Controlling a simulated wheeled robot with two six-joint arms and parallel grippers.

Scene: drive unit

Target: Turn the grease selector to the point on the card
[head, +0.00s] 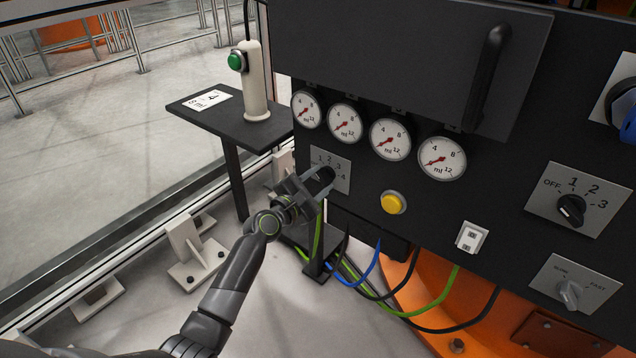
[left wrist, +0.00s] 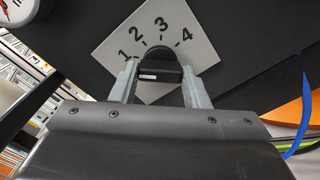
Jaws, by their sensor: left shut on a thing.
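The grease selector is a black knob (left wrist: 160,64) on a grey plate (left wrist: 184,28) marked 1, 2, 3 and 4, seen close in the left wrist view. My left gripper (left wrist: 157,82) is shut on the knob, one finger on each side. A short white mark shows on the knob's near face; I cannot tell which number the knob points to. In the head view the plate (head: 341,165) is partly hidden by my left gripper (head: 316,186). The white card (head: 207,101) lies on a small dark table; its print is small, with a 4 and perhaps an 8. My right gripper is not in view.
Several ml gauges (head: 390,139) sit above the selector. A yellow button (head: 393,203), another rotary switch (head: 571,209) and a lower switch (head: 569,293) are to the right. A post with a green button (head: 237,61) stands on the small table (head: 221,126). Cables hang below the panel.

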